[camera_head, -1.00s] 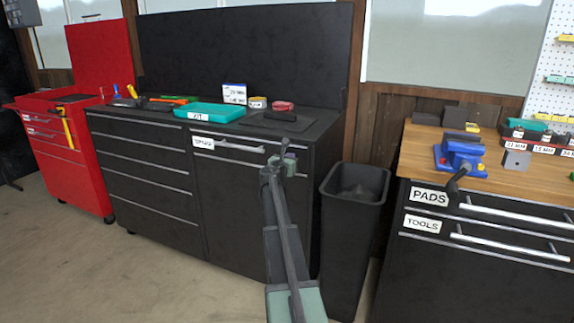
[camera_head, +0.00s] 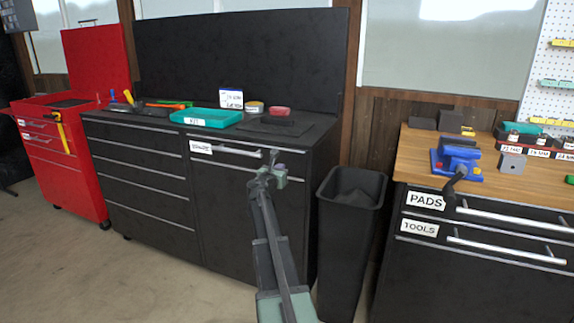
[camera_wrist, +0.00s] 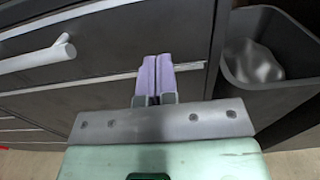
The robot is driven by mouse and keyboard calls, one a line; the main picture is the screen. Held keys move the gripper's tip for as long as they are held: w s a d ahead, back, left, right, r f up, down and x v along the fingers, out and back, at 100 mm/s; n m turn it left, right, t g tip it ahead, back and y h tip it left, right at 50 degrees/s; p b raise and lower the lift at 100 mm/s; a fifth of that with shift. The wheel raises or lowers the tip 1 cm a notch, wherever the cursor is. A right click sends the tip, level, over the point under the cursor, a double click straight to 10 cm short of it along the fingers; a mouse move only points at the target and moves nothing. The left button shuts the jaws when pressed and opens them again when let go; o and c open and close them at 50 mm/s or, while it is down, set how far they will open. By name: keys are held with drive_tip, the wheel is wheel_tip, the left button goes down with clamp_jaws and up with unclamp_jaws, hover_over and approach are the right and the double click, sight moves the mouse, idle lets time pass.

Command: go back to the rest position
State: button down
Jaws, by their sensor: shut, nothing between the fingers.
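My gripper (camera_head: 271,160) is in front of the upper right drawer of the black cabinet (camera_head: 150,172) in the head view. Its two lilac fingers (camera_wrist: 156,78) are side by side in the wrist view, shut with nothing between them. The drawer's bar handle (camera_head: 239,151) is just left of the gripper tip; its end also shows at the upper left in the wrist view. From these views I cannot tell the exact gap between fingers and drawer front.
A black bin (camera_head: 347,225) with a grey bag stands right of the cabinet. A wooden-topped bench (camera_head: 420,160) with a blue vise (camera_head: 455,158) is further right. A teal tray (camera_head: 206,117) lies on the cabinet top. A red cart (camera_head: 62,165) stands left. Floor is clear at lower left.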

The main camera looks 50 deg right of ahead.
drive_tip(key=v, duration=0.7)
drive_tip(key=shift+a, duration=0.1)
